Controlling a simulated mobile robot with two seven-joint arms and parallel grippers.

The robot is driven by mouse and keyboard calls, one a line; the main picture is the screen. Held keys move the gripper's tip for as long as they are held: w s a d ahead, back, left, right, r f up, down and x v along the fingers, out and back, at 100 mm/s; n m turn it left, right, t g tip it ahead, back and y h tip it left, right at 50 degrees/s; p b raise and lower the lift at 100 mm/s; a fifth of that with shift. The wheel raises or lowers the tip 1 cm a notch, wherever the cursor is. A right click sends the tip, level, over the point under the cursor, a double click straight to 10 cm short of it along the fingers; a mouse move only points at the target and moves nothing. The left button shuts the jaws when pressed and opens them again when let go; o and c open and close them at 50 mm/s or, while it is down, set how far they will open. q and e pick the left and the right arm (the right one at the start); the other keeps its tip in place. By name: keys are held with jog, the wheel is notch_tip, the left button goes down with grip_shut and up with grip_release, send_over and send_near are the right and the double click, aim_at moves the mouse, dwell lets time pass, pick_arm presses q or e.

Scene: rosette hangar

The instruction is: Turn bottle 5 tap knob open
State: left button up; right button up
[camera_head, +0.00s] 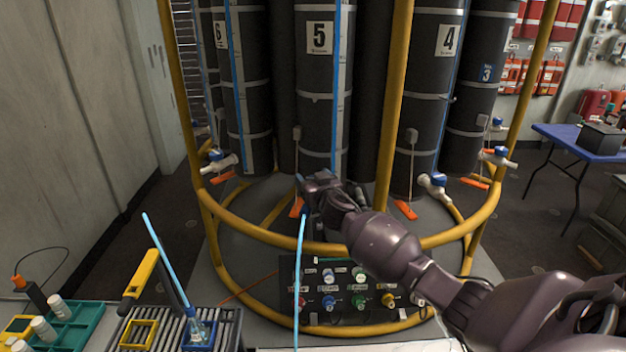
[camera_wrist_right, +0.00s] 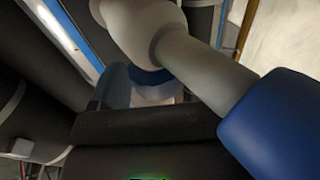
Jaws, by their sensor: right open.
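Bottle 5 (camera_head: 319,75) is the dark cylinder with a white "5" label at the middle of the head view. My right gripper (camera_head: 307,195) is at its lower end and hides its tap there. In the right wrist view, the white tap body (camera_wrist_right: 190,60) fills the upper middle, close to the gripper. A large blue part (camera_wrist_right: 270,125) sits on the end of its white stem, and a dark blue band (camera_wrist_right: 150,77) shows behind the dark gripper part. The right gripper is open; I cannot tell whether it touches the knob. My left gripper is not in view.
A yellow tubular frame (camera_head: 395,110) surrounds the bottles. A light blue tube (camera_head: 299,270) hangs below the right gripper. A control panel (camera_head: 345,290) with coloured knobs stands below. Bottle 4 (camera_head: 430,90) has its own tap (camera_head: 433,184) to the right. A rack (camera_head: 228,335) is at lower left.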

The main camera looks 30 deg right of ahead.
jog(key=c, duration=0.9)
jog(key=shift+n+y, duration=0.3)
jog(key=shift+y, duration=0.1)
jog(key=shift+r+n+y+p, duration=0.1)
jog(key=shift+n+y+p, duration=0.45)
jog(key=shift+y, duration=0.45)
jog(key=n+y+p, duration=0.1)
jog(key=n+y, duration=0.1)
jog(key=y, duration=0.1)
jog(key=shift+d, duration=0.1)
jog(key=shift+n+g+y+p, duration=0.45)
jog(key=shift+n+y, duration=1.3)
jog(key=shift+y, duration=0.85)
jog(key=o, duration=0.9)
